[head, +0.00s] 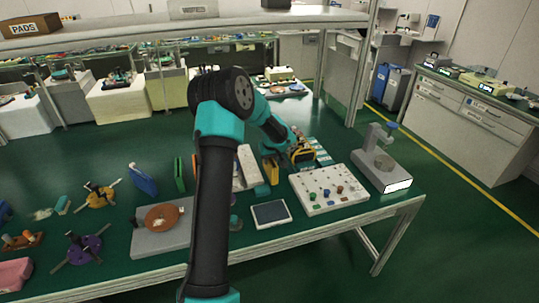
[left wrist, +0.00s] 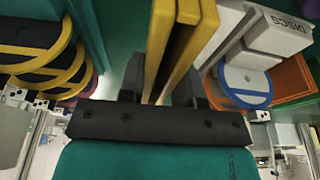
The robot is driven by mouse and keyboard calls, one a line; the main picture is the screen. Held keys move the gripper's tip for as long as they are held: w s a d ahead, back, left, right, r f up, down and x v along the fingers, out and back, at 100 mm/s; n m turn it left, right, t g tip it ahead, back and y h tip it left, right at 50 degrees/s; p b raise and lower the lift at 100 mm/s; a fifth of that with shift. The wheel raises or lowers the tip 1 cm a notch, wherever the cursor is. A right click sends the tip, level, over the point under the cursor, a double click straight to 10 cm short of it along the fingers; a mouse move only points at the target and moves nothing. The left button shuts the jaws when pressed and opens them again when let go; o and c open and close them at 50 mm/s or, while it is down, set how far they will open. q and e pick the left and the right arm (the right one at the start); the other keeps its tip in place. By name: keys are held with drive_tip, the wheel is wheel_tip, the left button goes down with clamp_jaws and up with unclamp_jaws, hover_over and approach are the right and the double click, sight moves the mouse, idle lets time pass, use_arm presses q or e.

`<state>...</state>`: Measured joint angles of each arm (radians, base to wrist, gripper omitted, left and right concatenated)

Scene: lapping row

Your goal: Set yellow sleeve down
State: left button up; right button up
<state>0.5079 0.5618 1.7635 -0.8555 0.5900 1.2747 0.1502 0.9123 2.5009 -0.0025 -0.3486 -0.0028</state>
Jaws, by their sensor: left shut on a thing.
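The yellow sleeve (left wrist: 172,45) stands between the two fingers of my left gripper (left wrist: 163,92) in the left wrist view, showing as two flat parallel yellow walls with a narrow gap. My left gripper is shut on it. In the head view my left arm reaches over the bench, and a narrow upright yellow piece (head: 271,172) below the wrist looks like this sleeve. The left fingertips are mostly hidden there. I cannot tell whether the sleeve's lower edge touches the bench. My right gripper is in neither view.
A green sleeve (head: 179,174) and a blue sleeve (head: 143,180) stand to the left. A grey box marked DISCS (left wrist: 285,28) and black discs with yellow rims (left wrist: 40,62) flank the held sleeve. A peg board (head: 329,190) and tablet (head: 270,213) lie nearby.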

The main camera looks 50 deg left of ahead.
use_arm(q)
drive_tip(key=w+a+f, duration=0.1)
drive_tip(key=w+a, duration=0.5)
drive_tip(key=a, duration=0.1)
drive_tip(key=shift+w+a, duration=0.2)
drive_tip(key=shift+w, duration=0.05)
drive_tip(key=shift+d+x, duration=0.1)
drive_tip(key=shift+x, duration=0.75)
drive_tip(key=shift+d+x, duration=0.15)
drive_tip(key=shift+x, duration=0.75)
drive_tip(key=shift+f, duration=0.15)
drive_tip(key=o, duration=0.9)
drive_tip(key=shift+o, duration=0.2)
drive_tip(key=v, duration=1.2)
